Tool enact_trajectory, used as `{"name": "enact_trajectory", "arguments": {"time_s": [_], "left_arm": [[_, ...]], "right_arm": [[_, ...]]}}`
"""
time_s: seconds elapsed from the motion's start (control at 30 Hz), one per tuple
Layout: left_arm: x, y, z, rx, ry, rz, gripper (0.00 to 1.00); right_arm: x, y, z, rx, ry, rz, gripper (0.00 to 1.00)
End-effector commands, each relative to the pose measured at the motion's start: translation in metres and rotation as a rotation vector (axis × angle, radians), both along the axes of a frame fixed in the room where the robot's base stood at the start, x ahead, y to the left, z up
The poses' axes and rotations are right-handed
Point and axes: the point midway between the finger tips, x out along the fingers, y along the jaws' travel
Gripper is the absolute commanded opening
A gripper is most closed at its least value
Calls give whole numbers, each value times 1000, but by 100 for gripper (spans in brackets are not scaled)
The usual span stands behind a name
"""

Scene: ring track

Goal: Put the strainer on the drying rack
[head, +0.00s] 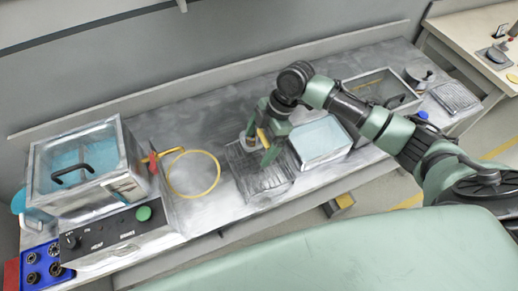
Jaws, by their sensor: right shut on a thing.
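My right gripper (262,138) reaches in from the right and points down over the ridged metal drying rack (273,185). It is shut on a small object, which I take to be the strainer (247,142). A pale, brownish rounded part of it shows beside the fingers, and the rest is hidden by the gripper. I cannot tell whether it touches the rack. My left gripper is not in view.
A lidded bath (133,165) with a yellow hose loop (217,178) stands at left. A water-filled tray (322,140) is right of the rack. Farther right are a clear-lidded basin (378,83) and another ridged plate (456,96). A blue block (40,270) sits bottom left.

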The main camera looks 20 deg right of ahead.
Motion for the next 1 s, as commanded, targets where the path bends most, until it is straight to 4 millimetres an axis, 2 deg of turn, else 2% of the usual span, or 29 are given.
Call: {"name": "enact_trajectory", "arguments": {"time_s": [0.13,0.4,0.8,0.83,1.0], "left_arm": [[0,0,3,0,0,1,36],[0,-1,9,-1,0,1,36],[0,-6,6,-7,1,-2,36],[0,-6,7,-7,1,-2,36],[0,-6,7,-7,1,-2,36]], "right_arm": [[1,1,-8,3,-3,1,20],[1,1,-42,3,-4,0,20],[1,1,-48,2,-6,1,20],[0,0,-49,0,-1,1,98],[0,0,-49,0,-1,1,100]]}}
